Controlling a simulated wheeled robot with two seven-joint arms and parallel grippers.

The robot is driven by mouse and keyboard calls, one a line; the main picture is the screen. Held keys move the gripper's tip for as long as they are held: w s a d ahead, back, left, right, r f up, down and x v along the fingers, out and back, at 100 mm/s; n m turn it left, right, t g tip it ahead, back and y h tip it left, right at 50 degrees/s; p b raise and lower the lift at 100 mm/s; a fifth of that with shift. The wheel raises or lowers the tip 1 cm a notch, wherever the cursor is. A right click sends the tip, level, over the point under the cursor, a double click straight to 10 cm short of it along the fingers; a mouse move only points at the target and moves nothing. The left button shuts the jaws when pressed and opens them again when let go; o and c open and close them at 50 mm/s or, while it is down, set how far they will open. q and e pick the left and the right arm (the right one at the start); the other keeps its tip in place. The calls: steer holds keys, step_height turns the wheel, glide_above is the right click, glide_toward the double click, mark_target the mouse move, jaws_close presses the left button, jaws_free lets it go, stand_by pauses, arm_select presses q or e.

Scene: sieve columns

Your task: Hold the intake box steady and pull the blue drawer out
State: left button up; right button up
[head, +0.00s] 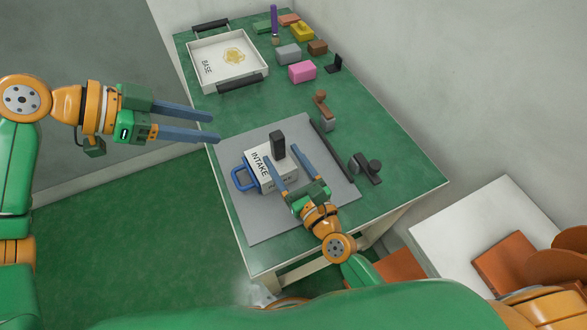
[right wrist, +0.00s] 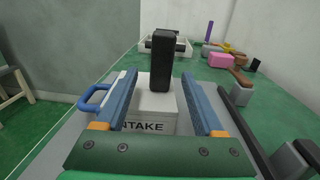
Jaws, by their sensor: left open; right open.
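The white intake box (head: 259,163) stands on a grey mat on the green table, with a black upright grip (head: 278,145) on top. The blue drawer's loop handle (head: 240,181) sticks out from the box's left side; the drawer body is hidden. In the right wrist view, the box (right wrist: 157,103) and black grip (right wrist: 162,62) show between my fingers, and the blue handle (right wrist: 92,98) lies outside the left finger. My right gripper (head: 281,152) is open over the box; contact cannot be told. My left gripper (head: 215,125) is open and empty, left of the box.
A grey mat (head: 257,226) lies under the box. A white tray marked BASE (head: 204,82) with black handles stands at the far left. Several coloured blocks, including a pink one (head: 302,71), sit at the far right. A dark bar (head: 331,151) and a dark fixture (head: 366,168) lie right of the box.

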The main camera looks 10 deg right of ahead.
mark_target(281, 154)
steer(key=x, duration=0.3)
steer(key=shift+w+a+f, duration=0.1)
steer(key=shift+w, duration=0.15)
steer(key=shift+c, duration=0.4)
jaws_close()
stand_by(0.4)
